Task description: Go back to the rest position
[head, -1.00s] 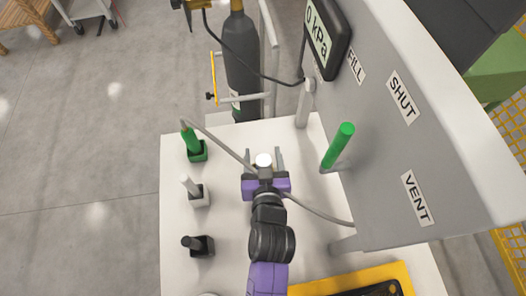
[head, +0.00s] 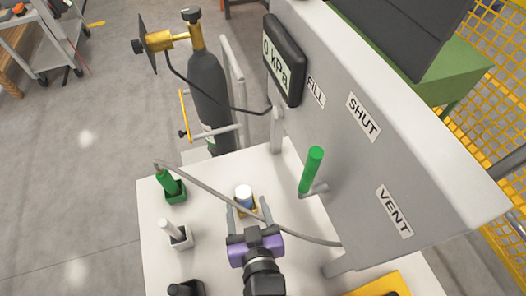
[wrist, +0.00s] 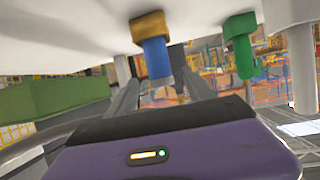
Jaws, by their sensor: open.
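My gripper (head: 247,209) is open in the head view, low over the white tabletop (head: 215,262). A blue fitting with a white top (head: 244,195) sits in a small yellow holder on the tabletop, at the fingertips. In the wrist view, where the scene looks upside down, the blue fitting (wrist: 156,58) shows between the two grey fingers (wrist: 160,92), in its yellow holder (wrist: 152,27). I cannot tell whether a finger touches it. My purple gripper body fills the bottom of the wrist view.
A grey panel (head: 345,150) with FILL, SHUT and VENT labels, a green lever (head: 311,172) and a gauge (head: 284,60) reading 0 kPa stands right. A grey hose (head: 215,190) crosses near my gripper.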

